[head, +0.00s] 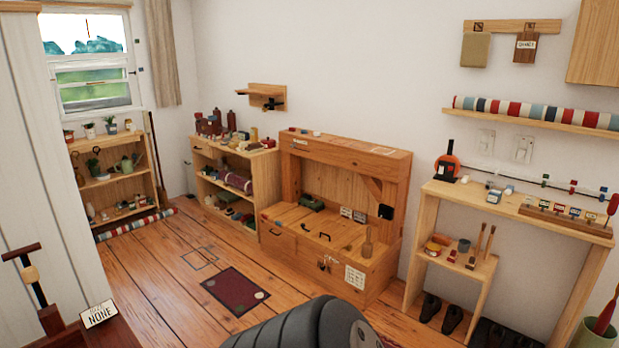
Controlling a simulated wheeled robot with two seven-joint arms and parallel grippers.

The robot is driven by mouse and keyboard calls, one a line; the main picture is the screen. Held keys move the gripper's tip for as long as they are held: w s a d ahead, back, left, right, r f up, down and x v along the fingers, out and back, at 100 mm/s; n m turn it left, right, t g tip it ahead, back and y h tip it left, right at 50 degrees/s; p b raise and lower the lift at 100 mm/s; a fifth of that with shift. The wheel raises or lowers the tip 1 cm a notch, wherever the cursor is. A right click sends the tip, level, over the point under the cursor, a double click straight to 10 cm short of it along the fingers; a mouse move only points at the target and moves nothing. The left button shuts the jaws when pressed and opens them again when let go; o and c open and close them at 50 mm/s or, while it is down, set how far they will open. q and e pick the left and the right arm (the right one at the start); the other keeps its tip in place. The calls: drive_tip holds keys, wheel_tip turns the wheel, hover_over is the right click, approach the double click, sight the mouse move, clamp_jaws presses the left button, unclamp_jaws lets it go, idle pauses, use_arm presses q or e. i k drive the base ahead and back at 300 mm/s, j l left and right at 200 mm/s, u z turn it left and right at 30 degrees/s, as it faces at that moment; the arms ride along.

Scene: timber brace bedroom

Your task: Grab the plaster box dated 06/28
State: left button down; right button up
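No date of 06/28 can be read anywhere, so I cannot tell which thing is the plaster box. Two small pale boxes with dark markings (353,214) stand on the lower deck of the wooden bench (340,150) in the middle. Another small whitish box (494,196) sits on the tall wooden table (455,195) at the right, among other small items. The print on these is too small to read. Neither of my grippers shows in the head view.
A low shelf (258,165) with jars and boxes stands left of the bench. A plant shelf (118,185) is under the window. A dark red mat (236,290) lies on the open wooden floor. Shoes (441,312) stand under the right table. A sign reading "NONE" (98,313) is at lower left.

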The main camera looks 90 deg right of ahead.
sight(494, 195)
drive_tip(key=z, duration=3.85)
drive_tip(key=i+z, duration=0.1)
